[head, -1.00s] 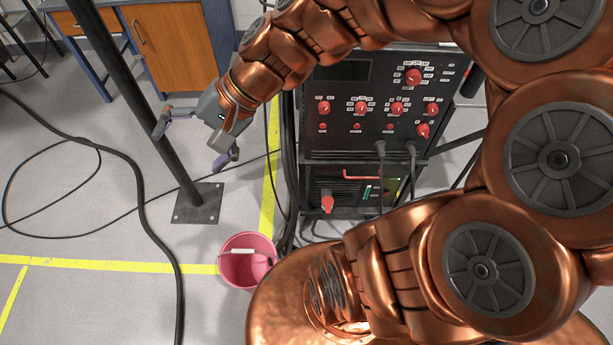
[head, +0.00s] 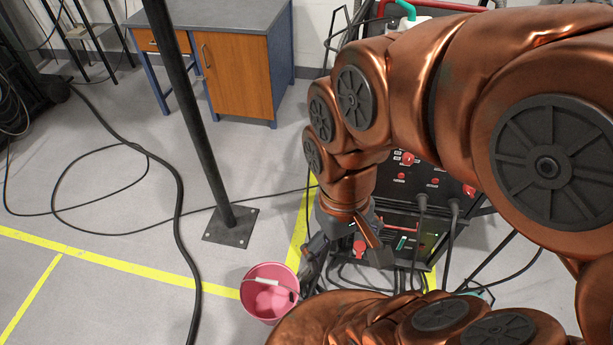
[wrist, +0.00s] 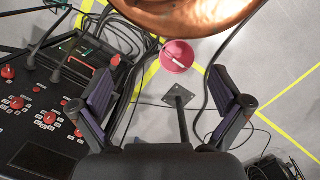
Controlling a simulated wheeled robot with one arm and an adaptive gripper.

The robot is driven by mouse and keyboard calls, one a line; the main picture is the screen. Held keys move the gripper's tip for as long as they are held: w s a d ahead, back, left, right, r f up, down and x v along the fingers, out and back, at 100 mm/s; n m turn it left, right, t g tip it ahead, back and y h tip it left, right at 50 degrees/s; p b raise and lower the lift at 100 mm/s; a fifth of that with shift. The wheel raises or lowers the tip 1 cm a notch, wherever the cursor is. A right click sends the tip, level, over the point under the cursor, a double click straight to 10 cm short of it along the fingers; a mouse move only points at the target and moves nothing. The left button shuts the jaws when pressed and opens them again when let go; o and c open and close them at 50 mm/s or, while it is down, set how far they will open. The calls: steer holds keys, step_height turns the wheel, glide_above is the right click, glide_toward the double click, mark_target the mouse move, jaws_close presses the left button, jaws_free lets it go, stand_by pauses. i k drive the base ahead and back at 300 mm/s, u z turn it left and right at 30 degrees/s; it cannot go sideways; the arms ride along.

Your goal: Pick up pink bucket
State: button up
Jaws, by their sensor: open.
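The pink bucket (head: 268,292) stands upright on the floor near the yellow line, at the lower middle of the head view. Its handle with a white grip lies across the opening. In the wrist view the bucket (wrist: 176,56) shows beyond the fingers, near the top middle. My gripper (wrist: 169,113) is open and empty, its two fingers spread wide apart with dark purplish pads. In the head view it hangs above and to the right of the bucket, partly dark against the machine, apart from the bucket as far as I can see.
A black control machine (head: 425,215) with red knobs stands to the right, cables around its foot. A black post with a square base plate (head: 231,227) rises left of the bucket. A black cable (head: 178,235) runs along the floor. A wooden cabinet (head: 236,75) stands behind.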

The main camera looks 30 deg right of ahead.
mark_target(266, 289)
steer(key=k, duration=0.95)
steer(key=u, duration=1.35)
steer(key=i, duration=0.6)
steer(key=z, duration=0.6)
